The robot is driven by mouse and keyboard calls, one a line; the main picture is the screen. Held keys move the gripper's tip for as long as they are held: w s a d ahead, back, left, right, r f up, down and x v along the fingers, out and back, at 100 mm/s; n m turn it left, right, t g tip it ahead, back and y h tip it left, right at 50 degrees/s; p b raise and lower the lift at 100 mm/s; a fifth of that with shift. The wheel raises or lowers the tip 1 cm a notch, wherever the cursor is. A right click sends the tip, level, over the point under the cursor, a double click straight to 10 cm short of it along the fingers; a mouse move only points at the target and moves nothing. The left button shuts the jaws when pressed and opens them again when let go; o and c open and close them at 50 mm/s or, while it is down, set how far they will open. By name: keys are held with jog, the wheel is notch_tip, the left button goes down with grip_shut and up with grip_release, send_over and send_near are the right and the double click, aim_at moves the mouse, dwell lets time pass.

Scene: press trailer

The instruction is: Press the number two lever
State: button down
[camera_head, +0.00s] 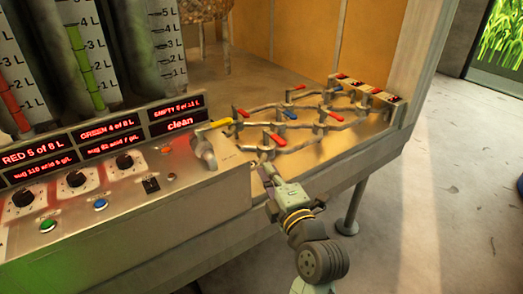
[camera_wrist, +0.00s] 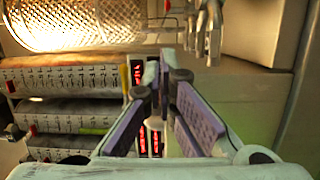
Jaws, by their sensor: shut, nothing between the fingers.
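Several small levers with red and blue handles sit on a branching run of metal pipes on the bench in the head view, among them a near red lever (camera_head: 277,139) and a blue lever (camera_head: 290,114). I cannot read a number on any of them, so I cannot tell which is number two. My gripper (camera_head: 263,163) is shut and empty at the front edge of the pipework, just left of and below the near red lever. In the wrist view my gripper (camera_wrist: 163,78) shows its fingertips close together with nothing between them.
A yellow-handled tap (camera_head: 213,126) stands left of the pipes. A control panel (camera_head: 118,186) with knobs, buttons and red displays is at left, below the level tubes (camera_head: 88,60). A bench leg (camera_head: 350,212) stands below. The floor at right (camera_head: 440,200) is clear.

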aim_at(274, 136)
jog(key=shift+s+d+f, duration=0.15)
jog(key=shift+d+f, duration=0.2)
jog(key=w, duration=1.1)
jog(key=shift+w+a+b, duration=0.25)
jog(key=shift+w+b, duration=0.05)
jog(key=shift+w, duration=0.05)
jog(key=shift+d+f+b, duration=0.1)
jog(key=shift+b, duration=0.2)
